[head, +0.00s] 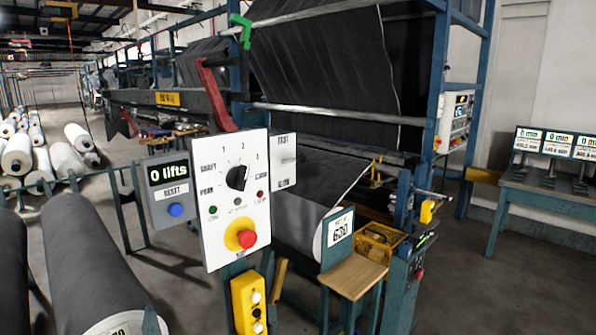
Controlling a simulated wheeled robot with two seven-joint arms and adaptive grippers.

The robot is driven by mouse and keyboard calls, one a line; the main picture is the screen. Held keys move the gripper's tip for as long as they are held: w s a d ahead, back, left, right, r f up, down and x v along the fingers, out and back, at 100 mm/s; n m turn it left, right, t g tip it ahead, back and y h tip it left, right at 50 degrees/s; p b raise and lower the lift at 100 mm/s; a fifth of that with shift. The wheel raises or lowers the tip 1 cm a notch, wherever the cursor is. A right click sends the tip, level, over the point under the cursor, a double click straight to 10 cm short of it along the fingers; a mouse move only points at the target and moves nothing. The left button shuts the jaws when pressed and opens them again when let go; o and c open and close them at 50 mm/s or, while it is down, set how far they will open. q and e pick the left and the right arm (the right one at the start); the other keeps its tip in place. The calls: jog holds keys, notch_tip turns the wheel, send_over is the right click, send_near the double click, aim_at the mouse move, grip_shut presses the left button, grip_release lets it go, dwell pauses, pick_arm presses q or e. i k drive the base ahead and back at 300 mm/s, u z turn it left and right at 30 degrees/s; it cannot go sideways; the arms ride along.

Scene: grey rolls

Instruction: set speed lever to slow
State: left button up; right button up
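A white control panel (222,203) stands in the middle of the head view. At its right edge is a small pale slider or lever (288,160) between an upper and a lower label. The labels are too blurred to read surely, and I cannot tell exactly which position this lever is in. The panel also carries a black rotary knob (237,178) with a numbered scale and a red stop button (246,239) on a yellow base. A long red lever (214,95) rises behind the panel's top. Neither of my grippers is in view.
A grey box (172,201) reading "0 lifts" with a blue button adjoins the panel's left. A yellow button box (248,303) hangs below. A small wooden table (353,275) stands to the right. Large grey rolls (75,265) lie at left. Open floor (455,270) lies at right.

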aim_at(300, 158)
jog(key=k, duration=0.55)
jog(key=z, duration=0.3)
jog(key=i, duration=1.5)
jog(key=u, duration=0.6)
